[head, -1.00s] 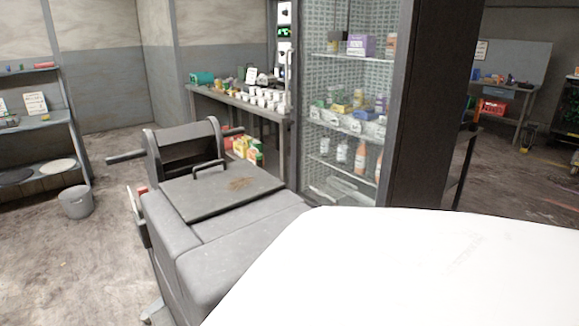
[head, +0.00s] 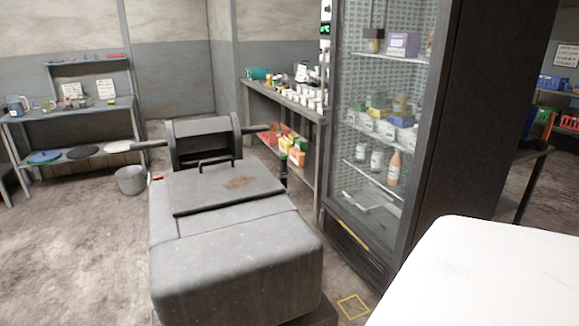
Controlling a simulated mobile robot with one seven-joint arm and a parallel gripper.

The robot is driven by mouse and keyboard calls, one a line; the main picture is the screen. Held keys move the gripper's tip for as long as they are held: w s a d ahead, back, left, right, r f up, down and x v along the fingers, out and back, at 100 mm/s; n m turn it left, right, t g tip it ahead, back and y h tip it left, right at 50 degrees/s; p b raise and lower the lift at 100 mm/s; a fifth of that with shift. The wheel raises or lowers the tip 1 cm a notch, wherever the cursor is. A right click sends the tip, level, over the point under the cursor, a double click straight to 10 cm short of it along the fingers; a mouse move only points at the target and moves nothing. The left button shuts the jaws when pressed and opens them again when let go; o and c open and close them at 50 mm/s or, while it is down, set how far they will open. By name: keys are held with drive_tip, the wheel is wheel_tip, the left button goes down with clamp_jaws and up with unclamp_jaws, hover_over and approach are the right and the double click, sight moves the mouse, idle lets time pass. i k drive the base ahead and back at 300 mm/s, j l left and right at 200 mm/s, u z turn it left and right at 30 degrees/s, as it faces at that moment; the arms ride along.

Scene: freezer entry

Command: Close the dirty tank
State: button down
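A grey floor-cleaning machine (head: 235,262) stands in the middle of the head view. On its top lies a flat dark grey lid (head: 215,192) with a small handle (head: 216,163) at its far edge and a brownish mark on it. The lid looks flat on the body; I cannot tell whether it is fully shut, or whether it is the dirty tank's lid. The machine's handlebar (head: 203,127) rises at its far end. A large white surface at the lower right is probably part of my own body. My gripper is not in view.
A glass-door fridge (head: 380,130) with bottles and boxes stands right of the machine. A shelf table (head: 75,113) and a grey bucket (head: 131,180) are at left. A table with white cups (head: 308,100) stands behind. The floor at left is clear.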

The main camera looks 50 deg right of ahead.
sight(255, 262)
drive_tip(key=k+l, duration=0.1)
drive_tip(key=l, duration=0.25)
drive_tip(key=k+l, duration=0.1)
drive_tip(key=l, duration=0.55)
drive_tip(key=l+z, duration=0.1)
drive_tip(key=l, duration=1)
drive_tip(key=i+l, duration=0.15)
drive_tip(key=l, duration=0.25)
drive_tip(key=i+l, duration=0.1)
drive_tip(key=l, duration=0.3)
drive_tip(key=i+l, duration=0.15)
drive_tip(key=l, duration=0.25)
drive_tip(key=i+l, duration=0.1)
drive_tip(key=l, duration=0.3)
drive_tip(key=i+l+z, duration=0.1)
drive_tip(key=i+l, duration=0.1)
drive_tip(key=i, duration=0.1)
